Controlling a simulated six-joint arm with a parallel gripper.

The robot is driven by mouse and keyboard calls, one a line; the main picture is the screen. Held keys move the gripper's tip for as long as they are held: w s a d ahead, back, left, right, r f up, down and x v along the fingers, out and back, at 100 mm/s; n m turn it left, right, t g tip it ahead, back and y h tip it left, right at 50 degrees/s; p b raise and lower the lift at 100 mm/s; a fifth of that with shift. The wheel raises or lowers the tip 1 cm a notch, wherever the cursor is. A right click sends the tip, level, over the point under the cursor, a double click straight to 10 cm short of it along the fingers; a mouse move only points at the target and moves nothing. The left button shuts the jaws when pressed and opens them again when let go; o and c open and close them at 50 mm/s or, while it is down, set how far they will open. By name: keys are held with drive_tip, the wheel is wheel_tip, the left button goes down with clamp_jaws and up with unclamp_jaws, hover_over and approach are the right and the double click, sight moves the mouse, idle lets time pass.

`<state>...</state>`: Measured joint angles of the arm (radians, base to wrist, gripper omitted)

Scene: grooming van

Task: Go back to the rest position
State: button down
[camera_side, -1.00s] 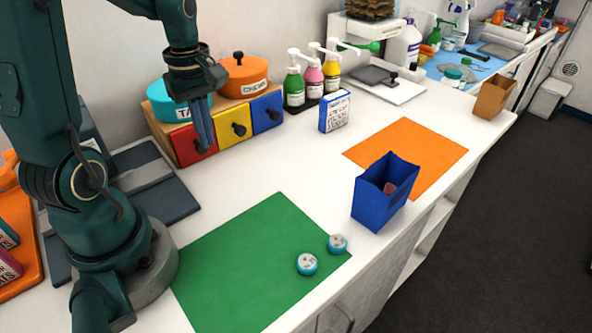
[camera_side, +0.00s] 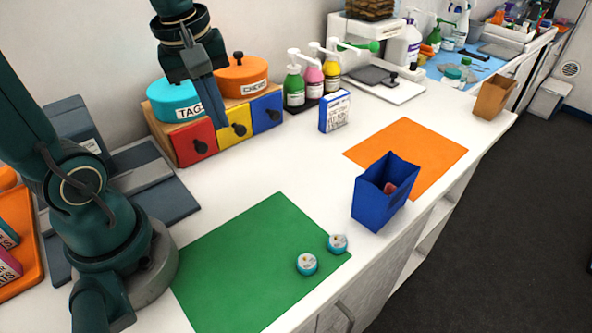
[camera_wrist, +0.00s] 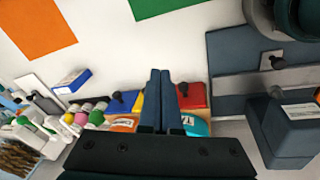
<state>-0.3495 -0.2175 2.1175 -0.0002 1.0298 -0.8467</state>
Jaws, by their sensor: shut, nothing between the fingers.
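My gripper (camera_side: 212,104) is shut and empty. In the side view it hangs with its fingers pointing down in front of the red, yellow and blue drawer box (camera_side: 233,128), above the counter. In the wrist view the closed fingers (camera_wrist: 161,75) point toward the drawers, with the red drawer (camera_wrist: 192,96) just to their right. The teal tin (camera_side: 175,98) and orange tin (camera_side: 242,75) stand on top of the drawer box, close behind the gripper.
A green mat (camera_side: 245,265) holds two small round tins (camera_side: 307,263) near its right edge. A blue bin (camera_side: 383,195) stands by an orange mat (camera_side: 430,150). Pump bottles (camera_side: 293,86) and a blue-white box (camera_side: 335,111) are right of the drawers. Mid-counter is clear.

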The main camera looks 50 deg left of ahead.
drive_tip(key=s+d+m+t, duration=0.3)
drive_tip(key=s+d+m, duration=0.2)
drive_tip(key=m, duration=0.8)
drive_tip(key=shift+s+d+r+m+h, duration=0.15)
drive_tip(key=shift+d+r+m+h, duration=0.2)
drive_tip(key=shift+d, duration=0.9)
drive_tip(key=shift+f, duration=0.1)
